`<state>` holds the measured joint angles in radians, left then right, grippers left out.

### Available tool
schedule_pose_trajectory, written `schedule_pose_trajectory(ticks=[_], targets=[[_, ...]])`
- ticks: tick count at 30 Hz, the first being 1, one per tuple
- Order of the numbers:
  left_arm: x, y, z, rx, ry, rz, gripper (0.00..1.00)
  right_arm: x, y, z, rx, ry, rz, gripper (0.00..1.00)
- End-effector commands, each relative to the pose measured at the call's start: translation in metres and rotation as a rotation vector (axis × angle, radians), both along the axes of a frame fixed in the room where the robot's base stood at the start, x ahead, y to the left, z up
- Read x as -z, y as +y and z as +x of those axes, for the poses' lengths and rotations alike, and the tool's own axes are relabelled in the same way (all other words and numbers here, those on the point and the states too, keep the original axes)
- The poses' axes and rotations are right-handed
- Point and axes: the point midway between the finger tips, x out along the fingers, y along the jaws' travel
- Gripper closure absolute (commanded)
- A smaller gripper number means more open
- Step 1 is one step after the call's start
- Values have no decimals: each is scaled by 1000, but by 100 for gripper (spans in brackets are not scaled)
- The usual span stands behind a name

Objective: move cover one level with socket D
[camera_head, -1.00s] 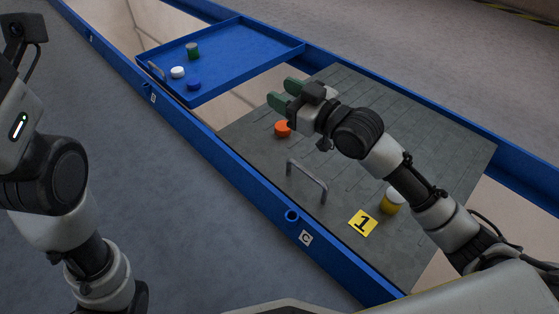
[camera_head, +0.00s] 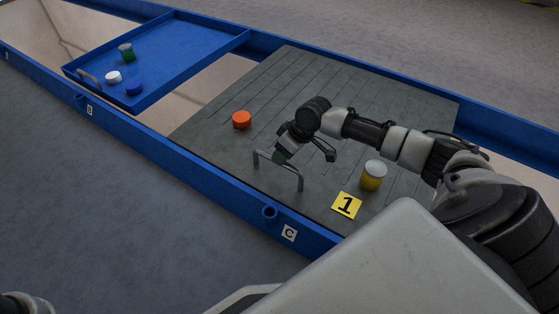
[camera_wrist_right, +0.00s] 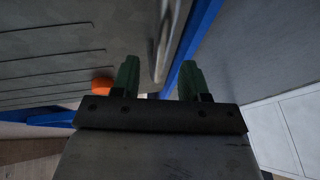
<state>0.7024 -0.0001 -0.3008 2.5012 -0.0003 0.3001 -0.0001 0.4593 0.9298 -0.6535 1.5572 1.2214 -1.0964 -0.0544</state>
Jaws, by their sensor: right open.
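Cover one is the grey grooved plate (camera_head: 300,85) with a yellow label marked 1 (camera_head: 346,205) and a metal bar handle (camera_head: 298,182) near its front edge. My right gripper (camera_head: 281,156) points down just above and behind the handle. In the right wrist view the open gripper (camera_wrist_right: 157,75) shows two green fingers, with the handle (camera_wrist_right: 163,45) ahead of and between them, apart from the fingers. Socket C (camera_head: 269,213) is a round blue socket on the front rail beside a label C. Socket D is not in view. My left gripper is not in view.
An orange cylinder (camera_head: 241,120) and a yellow-white cylinder (camera_head: 373,176) stand on cover one. A blue tray cover (camera_head: 190,62) further left carries green, white and blue cylinders. Open trough shows between the covers. The blue front rail (camera_head: 180,158) borders the grey floor.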

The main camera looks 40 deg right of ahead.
Motion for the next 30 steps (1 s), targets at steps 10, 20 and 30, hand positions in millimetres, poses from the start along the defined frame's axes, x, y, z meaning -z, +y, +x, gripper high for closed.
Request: schedule_pose_trajectory(ticks=[10,20,30], targets=[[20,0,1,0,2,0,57,22,8,7,0,-1,0,56],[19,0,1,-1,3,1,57,21,8,7,-1,-2,0,74],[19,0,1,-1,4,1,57,21,8,7,-1,-2,0,100]])
